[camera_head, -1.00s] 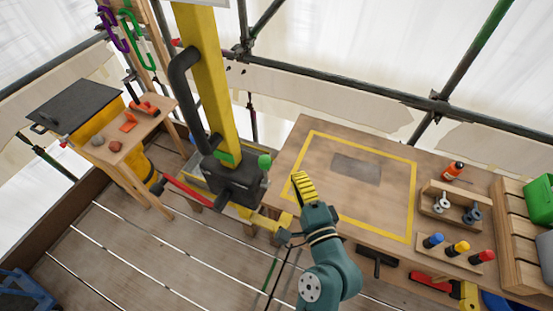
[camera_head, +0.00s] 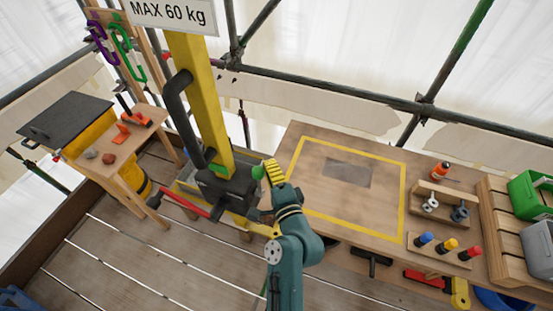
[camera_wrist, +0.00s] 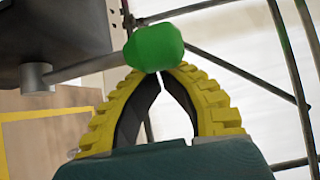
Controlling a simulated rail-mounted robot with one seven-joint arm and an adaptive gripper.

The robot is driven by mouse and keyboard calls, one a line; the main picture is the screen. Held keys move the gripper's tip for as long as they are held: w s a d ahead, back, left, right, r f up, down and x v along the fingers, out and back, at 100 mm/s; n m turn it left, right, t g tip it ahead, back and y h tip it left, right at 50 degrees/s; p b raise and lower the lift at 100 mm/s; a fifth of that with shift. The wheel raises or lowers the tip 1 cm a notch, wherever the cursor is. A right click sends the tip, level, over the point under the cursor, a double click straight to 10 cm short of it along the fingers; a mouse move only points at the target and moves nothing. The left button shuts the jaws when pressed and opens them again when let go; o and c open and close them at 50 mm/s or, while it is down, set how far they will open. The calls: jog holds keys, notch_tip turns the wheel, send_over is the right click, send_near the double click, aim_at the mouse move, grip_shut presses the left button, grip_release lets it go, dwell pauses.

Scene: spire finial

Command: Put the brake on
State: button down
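A lever with a green ball knob (camera_head: 258,172) sticks out of the right side of the dark winch housing (camera_head: 228,187) at the foot of the yellow post. In the wrist view the green knob (camera_wrist: 155,47) sits right at my fingertips, on a metal rod that runs left to a round hub (camera_wrist: 37,78). My gripper (camera_head: 269,164) is just right of the knob. Its yellow fingers (camera_wrist: 150,70) come together at the tips with nothing seen between them. The knob covers part of the tips; whether they touch it I cannot tell.
A red-handled crank (camera_head: 185,205) points left from the winch. The yellow post (camera_head: 204,100) rises behind it. Right of my gripper is a workbench (camera_head: 300,150) with a yellow-outlined area, a bolt rack (camera_head: 440,203) and colored-top pegs (camera_head: 448,244). A small side table (camera_head: 112,145) is at left.

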jog(key=shift+s+a, duration=0.1)
jog(key=shift+s, duration=0.1)
jog(key=shift+s+f+b, duration=0.1)
jog(key=shift+f+b, duration=0.1)
jog(key=shift+b, duration=0.4)
